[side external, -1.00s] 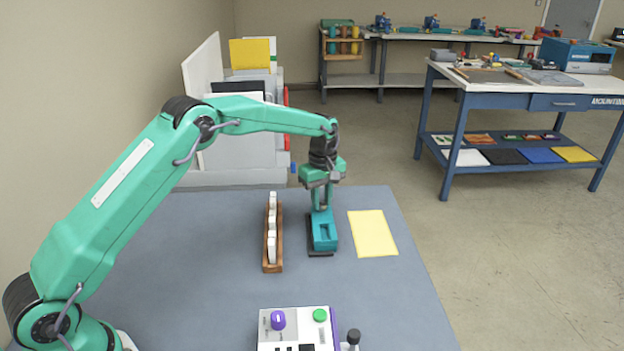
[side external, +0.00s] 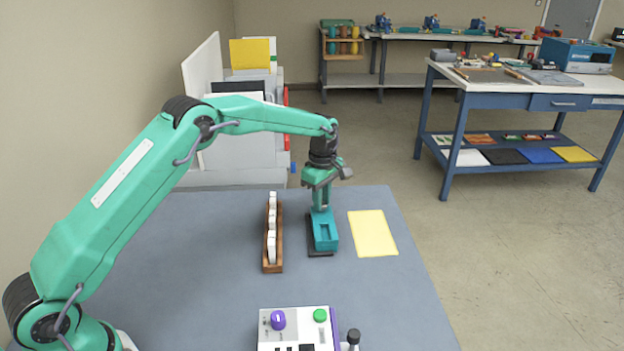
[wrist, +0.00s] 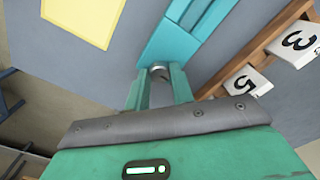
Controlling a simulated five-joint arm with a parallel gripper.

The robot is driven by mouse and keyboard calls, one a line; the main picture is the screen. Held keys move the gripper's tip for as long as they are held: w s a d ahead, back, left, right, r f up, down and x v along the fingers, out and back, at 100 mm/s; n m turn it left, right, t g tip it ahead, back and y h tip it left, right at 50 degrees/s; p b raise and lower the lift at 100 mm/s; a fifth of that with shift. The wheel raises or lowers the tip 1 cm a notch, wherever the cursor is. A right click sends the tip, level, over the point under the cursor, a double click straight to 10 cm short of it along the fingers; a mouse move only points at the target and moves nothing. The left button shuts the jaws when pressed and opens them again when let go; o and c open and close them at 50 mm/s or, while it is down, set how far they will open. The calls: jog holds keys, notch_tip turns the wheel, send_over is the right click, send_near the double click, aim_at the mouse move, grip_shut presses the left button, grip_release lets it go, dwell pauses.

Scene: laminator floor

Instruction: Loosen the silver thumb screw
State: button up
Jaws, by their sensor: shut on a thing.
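The silver thumb screw (wrist: 159,71) shows as a small round metal piece at the near end of a teal block (wrist: 184,36) in the wrist view. My gripper (wrist: 160,80) is shut on it, one finger on each side, and the fingers hide most of it. In the side external view my gripper (side external: 321,207) points straight down at the far end of the teal block (side external: 326,234), which sits on a dark base on the table. The screw itself cannot be made out there.
A wooden rack (side external: 272,263) with white numbered blocks stands close left of the teal block. A yellow sheet (side external: 373,233) lies to its right. A control box (side external: 297,327) with knobs is at the table's front. The blue-grey table (side external: 215,240) is otherwise clear.

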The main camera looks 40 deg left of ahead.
jog(key=o, duration=1)
jog(key=shift+r, duration=3.9)
jog(key=shift+r, duration=0.1)
